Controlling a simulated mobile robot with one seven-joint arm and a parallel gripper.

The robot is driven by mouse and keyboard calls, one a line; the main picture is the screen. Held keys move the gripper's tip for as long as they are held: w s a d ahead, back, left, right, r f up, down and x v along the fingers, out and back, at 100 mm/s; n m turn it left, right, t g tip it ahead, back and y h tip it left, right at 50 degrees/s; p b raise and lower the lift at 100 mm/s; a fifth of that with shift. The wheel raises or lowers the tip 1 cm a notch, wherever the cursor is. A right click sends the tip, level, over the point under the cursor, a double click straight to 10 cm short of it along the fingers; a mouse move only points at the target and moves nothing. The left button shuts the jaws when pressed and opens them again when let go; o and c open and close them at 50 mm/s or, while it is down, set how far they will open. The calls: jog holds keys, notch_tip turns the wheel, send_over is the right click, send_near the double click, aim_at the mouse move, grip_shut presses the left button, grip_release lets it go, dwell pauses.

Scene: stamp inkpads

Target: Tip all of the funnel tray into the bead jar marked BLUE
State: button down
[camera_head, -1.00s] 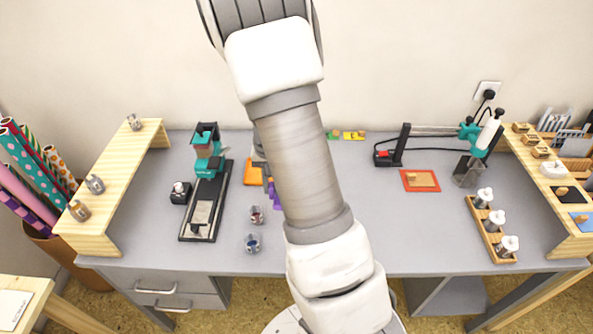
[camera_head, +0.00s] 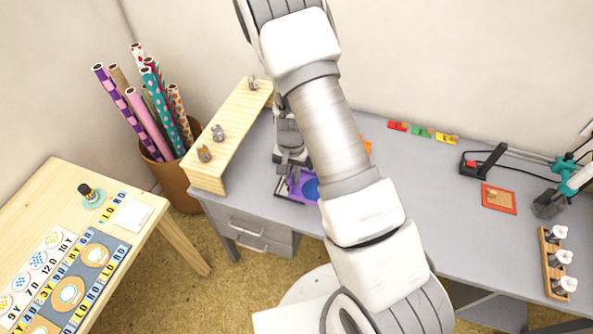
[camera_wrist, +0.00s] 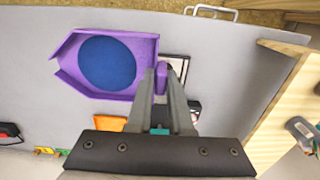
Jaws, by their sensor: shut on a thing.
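My gripper (camera_wrist: 163,78) is shut on the handle of the purple funnel tray (camera_wrist: 151,48). The tray holds a round patch of dark blue filling (camera_wrist: 107,63), apparently beads, and looks level. In the head view, my gripper (camera_head: 289,176) and the tray (camera_head: 293,187) are over the left part of the desk. Three small jars stand on the wooden shelf: a far one (camera_head: 252,82), a middle one (camera_head: 217,132) and a near one (camera_head: 204,153). No BLUE mark is readable. Any jars under or behind the tray and arm are hidden.
The wooden shelf (camera_head: 235,115) borders the desk's left side. An orange pad (camera_wrist: 111,124) and a stamping press, partly covered, are near the gripper. A bin of paper rolls (camera_head: 165,170) and a side table (camera_head: 150,222) stand left. Bare grey desk (camera_head: 430,205) lies right.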

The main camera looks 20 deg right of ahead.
aim_at(302, 186)
jog(key=shift+s+d+f+t+y+b, duration=0.2)
jog(key=shift+d+t+y+b, duration=0.3)
jog(key=shift+b, duration=2.15)
jog(key=shift+s+d+f+t+y+b, duration=0.1)
jog(key=shift+s+d+t+y+b, duration=0.45)
jog(key=shift+b, duration=2.1)
jog(key=y+b, duration=0.1)
jog(key=b, duration=0.2)
jog(key=y+b, duration=0.1)
jog(key=b, duration=0.3)
jog(key=shift+d+f+t, duration=0.25)
jog(key=shift+f, duration=0.1)
jog(key=shift+s+r, duration=0.1)
jog(key=shift+r, duration=0.05)
jog(key=shift+d+b, duration=0.15)
jog(key=shift+b, duration=0.55)
jog(key=shift+s+d+r+t+y+b, duration=0.1)
jog(key=shift+s+r+t+y+b, duration=0.15)
jog(key=shift+b, duration=0.25)
jog(key=shift+d+b, duration=0.15)
jog(key=shift+b, duration=0.4)
jog(key=shift+d+r+y+b, duration=0.1)
jog(key=shift+y+b, duration=0.2)
jog(key=shift+s+r+t, duration=0.15)
jog(key=shift+r+t, duration=0.1)
